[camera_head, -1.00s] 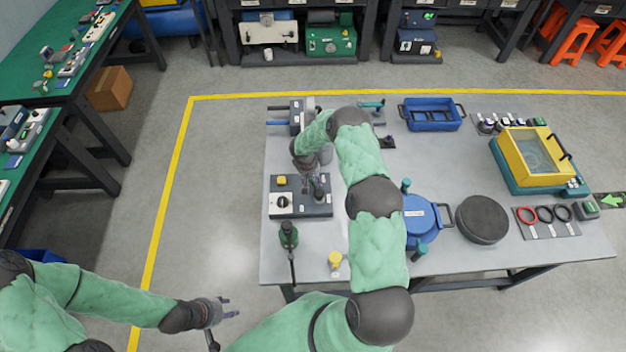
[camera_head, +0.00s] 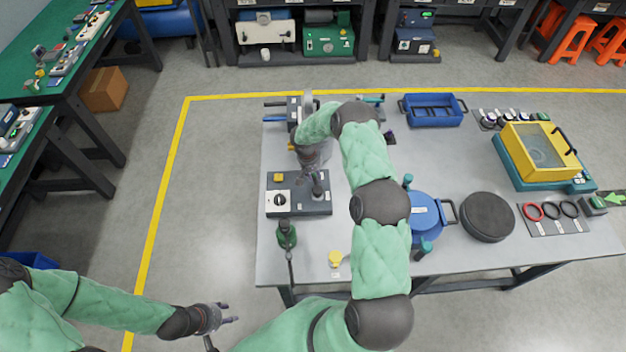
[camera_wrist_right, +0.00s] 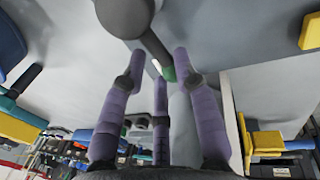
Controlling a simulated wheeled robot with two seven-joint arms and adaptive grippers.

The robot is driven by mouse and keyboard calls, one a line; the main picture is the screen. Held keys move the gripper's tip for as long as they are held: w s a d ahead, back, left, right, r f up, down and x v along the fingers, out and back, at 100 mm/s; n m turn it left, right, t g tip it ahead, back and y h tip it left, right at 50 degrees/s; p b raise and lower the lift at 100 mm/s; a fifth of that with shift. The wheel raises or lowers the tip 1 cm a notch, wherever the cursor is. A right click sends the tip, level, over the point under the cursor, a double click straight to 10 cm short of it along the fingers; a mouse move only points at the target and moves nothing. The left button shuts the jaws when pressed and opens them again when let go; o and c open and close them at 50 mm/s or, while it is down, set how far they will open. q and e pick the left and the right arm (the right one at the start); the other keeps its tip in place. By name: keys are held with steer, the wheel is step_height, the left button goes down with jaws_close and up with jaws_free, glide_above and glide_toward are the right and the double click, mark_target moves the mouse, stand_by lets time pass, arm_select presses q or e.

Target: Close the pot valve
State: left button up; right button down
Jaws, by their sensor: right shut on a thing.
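The blue pot (camera_head: 424,212) stands on the table, partly hidden by my right arm. Left of the arm is a dark control box (camera_head: 297,208) with a round black knob, a yellow button and a short upright lever (camera_head: 318,192). My right gripper (camera_head: 315,181) points down at this lever and is shut on it. In the right wrist view, its purple fingers (camera_wrist_right: 165,75) surround the end of a dark grey lever with a round hub (camera_wrist_right: 124,14) and a bit of green at its tip. My left gripper (camera_head: 231,313) is open and empty, off the table at lower left.
A green bottle-like item (camera_head: 287,235) and a yellow-topped piece (camera_head: 335,259) stand near the front edge. A black round lid (camera_head: 487,217), a blue tray (camera_head: 433,110) and a yellow-framed box (camera_head: 540,150) occupy the right side. Bare floor lies left of the table.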

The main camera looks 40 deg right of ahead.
arm_select(q)
steer(key=shift+f+b, duration=0.55)
steer(key=shift+f, duration=0.35)
arm_select(e)
steer(key=shift+s+d+f+m, duration=0.1)
steer(key=shift+s+f+m, duration=0.1)
steer(key=shift+s+m, duration=0.3)
steer(key=shift+w, duration=0.15)
steer(key=c, duration=1.1)
jaws_free()
steer(key=shift+r, duration=0.1)
steer(key=shift+w+d+r, duration=0.1)
steer(key=shift+w+r, duration=0.1)
steer(key=shift+r, duration=0.15)
step_height(320, 180, up, 11)
steer(key=w+a, duration=0.1)
steer(key=a, duration=0.1)
